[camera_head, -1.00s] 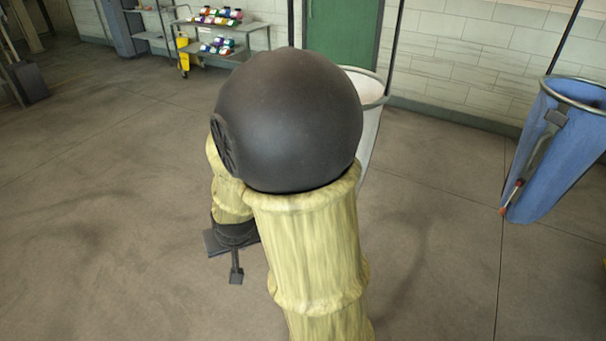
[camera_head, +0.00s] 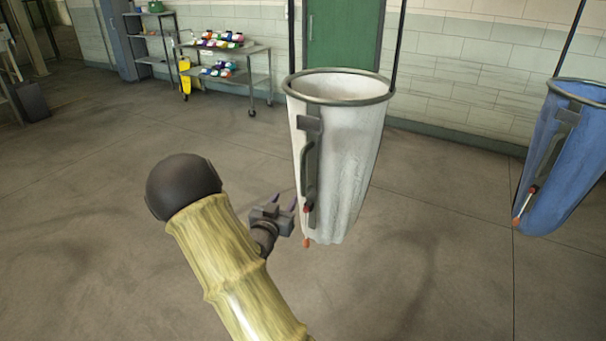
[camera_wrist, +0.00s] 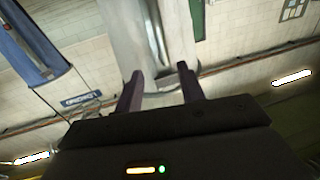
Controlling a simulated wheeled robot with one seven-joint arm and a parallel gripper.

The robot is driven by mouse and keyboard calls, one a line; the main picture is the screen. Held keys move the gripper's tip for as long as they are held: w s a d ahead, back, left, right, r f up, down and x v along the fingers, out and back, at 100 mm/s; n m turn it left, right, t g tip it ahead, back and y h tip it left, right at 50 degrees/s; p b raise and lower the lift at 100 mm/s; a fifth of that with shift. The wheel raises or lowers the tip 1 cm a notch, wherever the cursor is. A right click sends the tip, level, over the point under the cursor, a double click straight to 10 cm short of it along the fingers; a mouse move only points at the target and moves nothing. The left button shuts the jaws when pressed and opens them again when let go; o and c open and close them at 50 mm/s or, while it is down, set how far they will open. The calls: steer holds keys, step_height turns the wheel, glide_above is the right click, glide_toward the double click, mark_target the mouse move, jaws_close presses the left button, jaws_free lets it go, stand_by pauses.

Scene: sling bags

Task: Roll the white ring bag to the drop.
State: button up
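The white ring bag (camera_head: 348,150) hangs upright from dark straps in the middle of the head view, with a grey metal ring at its open top. A grey plate and curved handle (camera_head: 304,165) run down its left side, with red-orange tips below. My gripper (camera_head: 284,203) is left of the bag's lower part, close to the handle but apparently apart from it. In the wrist view, the fingers (camera_wrist: 160,76) are spread with nothing clearly held between them. The pale bag (camera_wrist: 128,28) stands beyond them, upside down in that view. I cannot make out the drop.
A blue ring bag (camera_head: 568,150) hangs at the right and also shows in the wrist view (camera_wrist: 30,48). A metal cart (camera_head: 228,75) with colourful items stands at the back left. A green door (camera_head: 340,35) is behind the white bag. The floor around my arm is clear.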

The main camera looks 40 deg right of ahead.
mark_target(302, 171)
steer(key=p+x, duration=0.4)
steer(key=x, duration=1.3)
steer(key=shift+w+d, duration=0.15)
steer(key=shift+d, duration=0.05)
jaws_close()
